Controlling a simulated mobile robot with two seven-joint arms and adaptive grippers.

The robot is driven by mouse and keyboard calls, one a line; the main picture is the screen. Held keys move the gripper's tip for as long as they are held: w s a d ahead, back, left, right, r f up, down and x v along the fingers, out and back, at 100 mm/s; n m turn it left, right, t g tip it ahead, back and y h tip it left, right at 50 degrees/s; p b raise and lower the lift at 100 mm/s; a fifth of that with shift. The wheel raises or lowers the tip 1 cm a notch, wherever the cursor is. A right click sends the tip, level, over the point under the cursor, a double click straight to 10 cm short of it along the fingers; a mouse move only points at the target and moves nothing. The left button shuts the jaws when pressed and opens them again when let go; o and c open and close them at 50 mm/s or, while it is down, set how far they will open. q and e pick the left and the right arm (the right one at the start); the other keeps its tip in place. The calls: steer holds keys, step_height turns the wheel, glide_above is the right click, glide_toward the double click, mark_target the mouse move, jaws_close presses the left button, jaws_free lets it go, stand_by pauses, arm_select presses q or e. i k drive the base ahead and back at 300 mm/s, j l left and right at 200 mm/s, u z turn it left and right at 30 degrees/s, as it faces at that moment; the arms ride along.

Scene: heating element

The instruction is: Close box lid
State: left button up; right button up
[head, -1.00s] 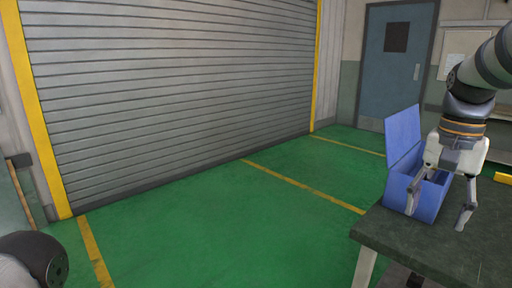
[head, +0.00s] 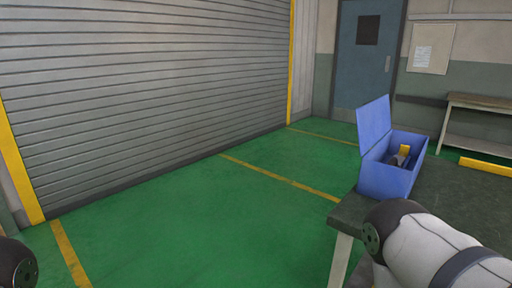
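A blue box (head: 386,181) stands on the dark table (head: 447,211) at the right of the head view. Its lid (head: 373,122) is up, hinged on the left side and tilted slightly back. A yellow and dark grey item (head: 402,154) lies inside the box. No gripper shows in the head view. A link of my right arm crosses the lower right corner, in front of the table. A small part of my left arm shows at the lower left edge.
The green floor is clear left of the table. A shelf bench (head: 480,119) stands by the back wall, with a yellow bar (head: 487,167) on the floor in front. A blue door (head: 368,55) and a roller shutter (head: 150,85) close the back.

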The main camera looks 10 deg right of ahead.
mark_target(373, 119)
steer(key=i+j+z, duration=0.45)
steer(key=j+z, duration=0.15)
steer(key=z, duration=0.15)
steer(key=i+j+z, duration=0.15)
steer(key=j+z, duration=0.2)
steer(key=i+j+z, duration=0.1)
steer(key=j+z, duration=0.25)
steer(key=j, duration=0.15)
steer(key=j+z, duration=0.75)
steer(key=j, duration=0.15)
